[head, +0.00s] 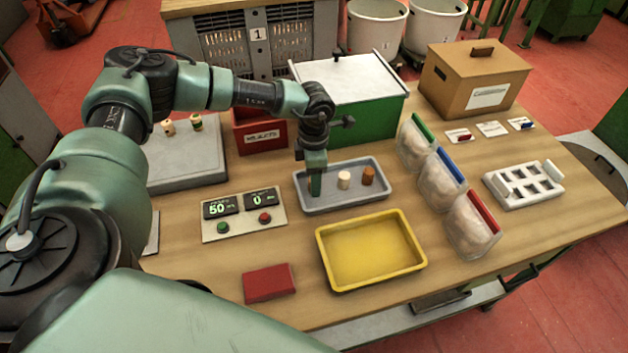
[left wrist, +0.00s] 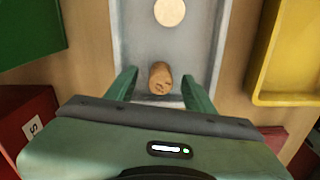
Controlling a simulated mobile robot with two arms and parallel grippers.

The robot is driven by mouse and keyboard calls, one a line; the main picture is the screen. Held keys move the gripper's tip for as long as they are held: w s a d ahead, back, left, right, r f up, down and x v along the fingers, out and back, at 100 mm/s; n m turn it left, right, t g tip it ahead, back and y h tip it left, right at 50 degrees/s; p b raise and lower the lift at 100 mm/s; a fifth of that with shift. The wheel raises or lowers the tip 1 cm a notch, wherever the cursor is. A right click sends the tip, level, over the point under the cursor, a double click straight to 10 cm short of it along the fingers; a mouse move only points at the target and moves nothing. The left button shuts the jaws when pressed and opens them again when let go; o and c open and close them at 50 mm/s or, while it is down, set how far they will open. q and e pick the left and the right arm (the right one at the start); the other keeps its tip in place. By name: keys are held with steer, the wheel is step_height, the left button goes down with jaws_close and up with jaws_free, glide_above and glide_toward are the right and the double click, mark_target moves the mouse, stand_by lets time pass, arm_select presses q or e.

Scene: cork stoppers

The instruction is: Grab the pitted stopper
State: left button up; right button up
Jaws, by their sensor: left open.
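In the head view the left gripper (head: 316,186) points down into the left part of the grey tray (head: 330,207) and hides that stopper. A pale stopper (head: 344,180) stands to its right and also shows in the left wrist view (left wrist: 170,12). A brown stopper (head: 368,175) stands further right. My right gripper is not in view.
A yellow tray (head: 370,250) lies in front of the grey tray. A red rejects box (head: 260,136) and a green box with a white lid (head: 365,121) stand behind. Clear bags (head: 440,180) stand right. Two small stoppers sit on a grey plate (head: 185,160) at left.

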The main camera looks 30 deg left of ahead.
arm_select(q)
steer(key=shift+f, duration=0.35)
jaws_close()
steer(key=shift+r, duration=0.15)
